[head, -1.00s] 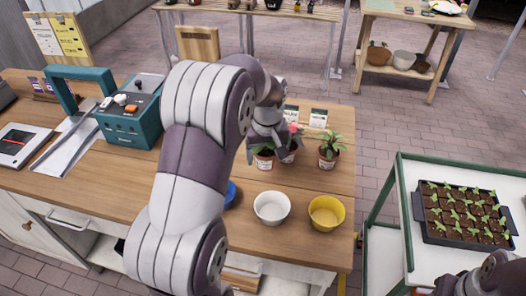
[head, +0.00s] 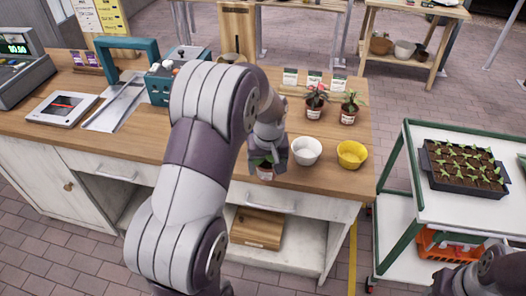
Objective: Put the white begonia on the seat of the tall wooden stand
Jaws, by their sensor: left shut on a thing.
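My left gripper (head: 268,150) is shut on a small labelled terracotta pot (head: 265,173), held near the counter's front edge. A little green foliage shows, but the gripper hides most of the plant. I cannot see white blooms on it, so I cannot confirm that it is the white begonia. A tall wooden piece with an upright panel (head: 237,28) stands behind the counter and looks like the tall wooden stand. My left arm and the counter hide its lower part. Only part of my right arm shows at the bottom right; its fingertips are out of view.
A pink-flowered pot (head: 314,104) and a green-leaved pot (head: 350,108) stand on the counter (head: 215,183). A white pot (head: 306,151) and a yellow pot (head: 352,154) are near the held pot. A cart with a seedling tray (head: 462,190) stands right.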

